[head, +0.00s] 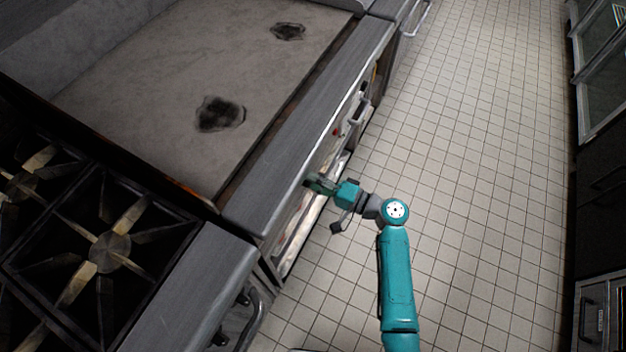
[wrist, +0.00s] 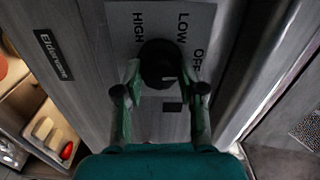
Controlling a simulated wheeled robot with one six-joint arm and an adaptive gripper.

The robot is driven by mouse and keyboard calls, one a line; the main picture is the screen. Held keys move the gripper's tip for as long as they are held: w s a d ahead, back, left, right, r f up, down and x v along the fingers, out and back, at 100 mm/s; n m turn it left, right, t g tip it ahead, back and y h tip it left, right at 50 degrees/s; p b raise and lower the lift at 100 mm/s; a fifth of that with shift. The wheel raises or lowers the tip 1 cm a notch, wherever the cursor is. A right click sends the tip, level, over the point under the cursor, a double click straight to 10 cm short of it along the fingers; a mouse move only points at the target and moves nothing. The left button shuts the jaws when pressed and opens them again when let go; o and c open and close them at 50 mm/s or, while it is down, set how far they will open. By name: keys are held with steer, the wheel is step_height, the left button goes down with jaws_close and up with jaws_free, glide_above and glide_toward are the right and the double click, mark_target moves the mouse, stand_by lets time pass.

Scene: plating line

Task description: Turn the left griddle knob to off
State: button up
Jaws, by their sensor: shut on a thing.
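The left griddle knob (wrist: 158,62) is a round black knob on the grey front panel. In the wrist view it sits below a plate (wrist: 165,18) printed HIGH, LOW and OFF. My gripper (wrist: 160,92) is shut on the knob, with one green finger on each side of it. In the head view my gripper (head: 318,184) is at the griddle's front panel, under the front ledge, and the knob is hidden there. The griddle (head: 160,90) has a flat grey top with two dark burnt patches. I cannot tell which mark the knob points to.
A burner range (head: 110,250) with black grates stands at the lower left of the griddle. An oven handle (head: 255,320) sticks out below it. A brand label (wrist: 54,54) is on the panel. The tiled floor (head: 470,150) to the right is clear.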

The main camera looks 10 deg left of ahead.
steer(key=shift+m, duration=0.4)
steer(key=o, duration=1.1)
steer(key=v, duration=1.2)
